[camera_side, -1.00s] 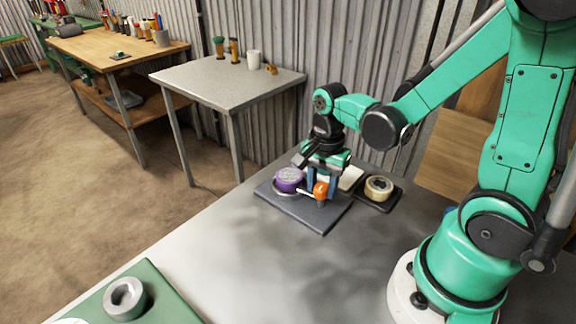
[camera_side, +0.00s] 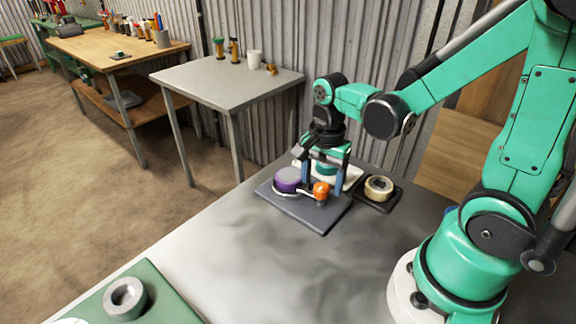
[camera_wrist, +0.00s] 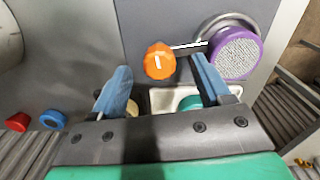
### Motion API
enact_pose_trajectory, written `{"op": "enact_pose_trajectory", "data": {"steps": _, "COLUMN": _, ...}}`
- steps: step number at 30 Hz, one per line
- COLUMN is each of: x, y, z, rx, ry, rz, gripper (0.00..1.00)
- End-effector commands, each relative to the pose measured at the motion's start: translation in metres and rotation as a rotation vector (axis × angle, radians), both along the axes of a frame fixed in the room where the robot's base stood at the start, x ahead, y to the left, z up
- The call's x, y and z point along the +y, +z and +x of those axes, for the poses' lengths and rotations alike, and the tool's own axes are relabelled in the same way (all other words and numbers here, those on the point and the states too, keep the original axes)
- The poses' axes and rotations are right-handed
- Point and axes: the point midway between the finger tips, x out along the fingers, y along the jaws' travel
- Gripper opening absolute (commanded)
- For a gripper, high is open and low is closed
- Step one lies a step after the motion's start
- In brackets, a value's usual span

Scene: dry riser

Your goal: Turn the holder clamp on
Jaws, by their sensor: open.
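The holder clamp appears to be the piece on a dark grey plate (camera_side: 325,223): a purple round body (camera_side: 288,180) in a silver ring, joined by a thin pale rod to an orange knob (camera_side: 321,191). In the wrist view the orange knob (camera_wrist: 159,62) has a white mark on top, and the purple body (camera_wrist: 235,55) with its speckled grey face lies to its right. My gripper (camera_side: 323,190) is open above the plate. Its blue fingers (camera_wrist: 160,82) are spread wide, with the knob seen between and beyond them. I see no contact with the knob.
A white tray (camera_side: 352,176) with a teal item lies behind my gripper. A tape roll (camera_side: 379,187) sits on a black tray to the right. A grey ring (camera_side: 124,298) rests on a green surface at the front left. The table between is clear.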

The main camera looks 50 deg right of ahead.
Motion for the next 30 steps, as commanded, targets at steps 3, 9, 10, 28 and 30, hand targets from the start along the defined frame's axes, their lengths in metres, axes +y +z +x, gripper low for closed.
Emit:
{"op": "enact_pose_trajectory", "data": {"steps": 3, "x": 0.000, "y": 0.014, "z": -0.001, "rx": 0.000, "ry": 0.000, "rz": 0.000, "gripper": 0.71}}
{"op": "enact_pose_trajectory", "data": {"steps": 9, "x": 0.000, "y": 0.034, "z": 0.000, "rx": 0.000, "ry": 0.001, "rz": 0.001, "gripper": 0.71}}
{"op": "enact_pose_trajectory", "data": {"steps": 10, "x": 0.000, "y": 0.036, "z": 0.000, "rx": 0.000, "ry": 0.001, "rz": 0.001, "gripper": 0.71}}
{"op": "enact_pose_trajectory", "data": {"steps": 28, "x": 0.019, "y": 0.044, "z": 0.005, "rx": 0.025, "ry": 0.015, "rz": -0.057, "gripper": 0.11}}
{"op": "enact_pose_trajectory", "data": {"steps": 30, "x": 0.036, "y": 0.047, "z": 0.010, "rx": 0.035, "ry": 0.020, "rz": -0.118, "gripper": 0.00}}
